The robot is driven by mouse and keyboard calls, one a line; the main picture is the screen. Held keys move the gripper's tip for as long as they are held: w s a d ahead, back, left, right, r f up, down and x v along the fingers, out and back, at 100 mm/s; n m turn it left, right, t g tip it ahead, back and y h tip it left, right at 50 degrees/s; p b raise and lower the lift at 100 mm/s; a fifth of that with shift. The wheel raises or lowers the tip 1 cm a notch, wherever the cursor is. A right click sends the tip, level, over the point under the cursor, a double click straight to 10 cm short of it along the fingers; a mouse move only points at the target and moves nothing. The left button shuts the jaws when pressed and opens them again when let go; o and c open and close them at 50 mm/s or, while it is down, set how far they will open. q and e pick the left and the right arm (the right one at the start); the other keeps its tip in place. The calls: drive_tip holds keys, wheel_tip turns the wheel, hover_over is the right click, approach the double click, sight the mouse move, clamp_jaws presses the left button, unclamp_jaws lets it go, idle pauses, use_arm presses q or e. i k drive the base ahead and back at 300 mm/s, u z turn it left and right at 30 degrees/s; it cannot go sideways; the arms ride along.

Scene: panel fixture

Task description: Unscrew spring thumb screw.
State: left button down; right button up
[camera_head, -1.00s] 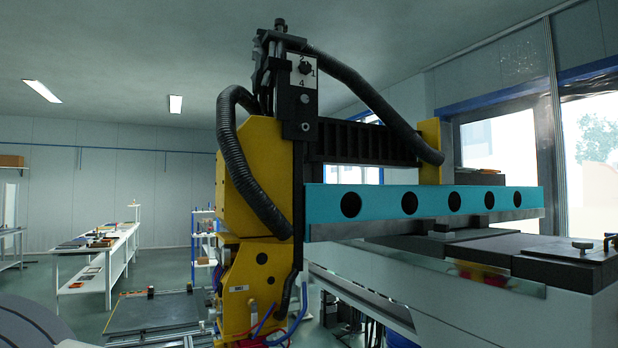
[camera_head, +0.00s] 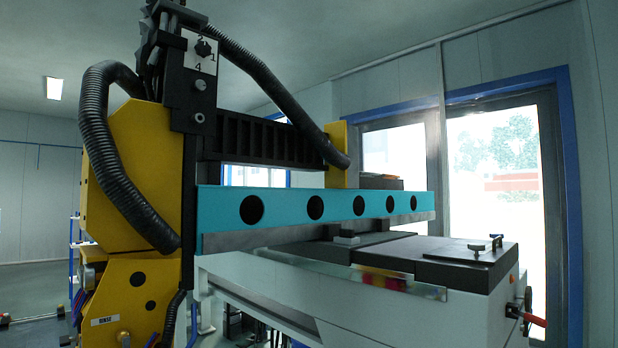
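I cannot make out a spring thumb screw for certain. A dark plate (camera_head: 455,272) lies on the right end of the machine's bed, with a small dark knob-like piece (camera_head: 476,248) and a small dark handle (camera_head: 497,241) on it. A black knob (camera_head: 204,48) sits on a white numbered plate high on the machine's head. A lever with a red grip (camera_head: 530,317) sticks out at the bed's right end. Neither of my grippers is in view.
A large machine fills the middle, with a yellow head (camera_head: 128,180), a teal beam (camera_head: 290,205) with round holes, and a thick black hose (camera_head: 105,160). A glass door (camera_head: 500,180) stands behind the bed at right. Some floor shows at lower left.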

sight(200, 85)
drive_tip(key=z, duration=0.05)
drive_tip(key=k, duration=0.45)
drive_tip(key=u, duration=1.05)
drive_tip(key=i, duration=0.8)
drive_tip(key=z, duration=0.6)
drive_tip(key=i, duration=0.5)
drive_tip(key=z, duration=0.65)
